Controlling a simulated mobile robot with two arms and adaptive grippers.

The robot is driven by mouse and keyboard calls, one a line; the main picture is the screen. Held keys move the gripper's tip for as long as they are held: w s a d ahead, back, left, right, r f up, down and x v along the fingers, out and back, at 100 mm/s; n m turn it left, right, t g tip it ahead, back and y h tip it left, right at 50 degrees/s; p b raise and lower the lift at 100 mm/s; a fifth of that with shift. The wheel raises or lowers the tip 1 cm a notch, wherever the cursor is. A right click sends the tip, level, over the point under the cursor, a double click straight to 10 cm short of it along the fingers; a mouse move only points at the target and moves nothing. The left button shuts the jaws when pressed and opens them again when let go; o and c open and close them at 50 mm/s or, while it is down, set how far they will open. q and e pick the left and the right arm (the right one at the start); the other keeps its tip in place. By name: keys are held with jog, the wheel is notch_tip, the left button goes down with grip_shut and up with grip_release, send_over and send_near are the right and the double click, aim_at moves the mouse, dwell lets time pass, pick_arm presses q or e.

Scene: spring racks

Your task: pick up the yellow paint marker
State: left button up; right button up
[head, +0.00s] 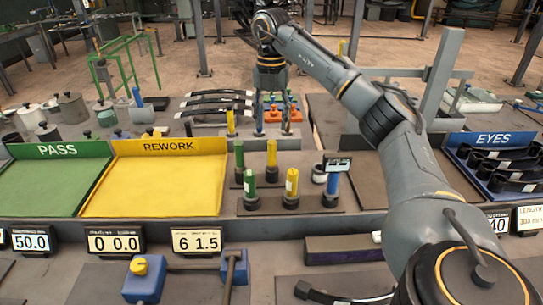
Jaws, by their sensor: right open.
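Several upright markers stand in dark round holders on a dark tray in the middle of the head view. One yellow marker (271,152) stands at the back of the group, and another yellow marker (291,182) with a pale band stands in front. Green markers (249,184) stand to their left. I cannot tell which yellow one is the paint marker. My right gripper (272,122) points down and is open and empty, just above or behind the back yellow marker in the picture. My left gripper is out of view.
A yellow REWORK tray (155,185) and a green PASS tray (50,185) lie to the left. A blue EYES bin (492,138) is at the right. A blue-handled upright piece (332,184) stands right of the markers.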

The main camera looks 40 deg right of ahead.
aim_at(272, 143)
jog(key=f, duration=0.3)
jog(key=f+p, duration=0.1)
jog(key=f, duration=0.2)
jog(key=shift+s, duration=0.2)
jog(key=shift+f, duration=0.5)
notch_tip(272, 143, down, 5)
jog(key=shift+w+d+r+p, duration=0.1)
jog(key=shift+d+r+p, duration=0.05)
jog(key=shift+p, duration=0.85)
grip_shut()
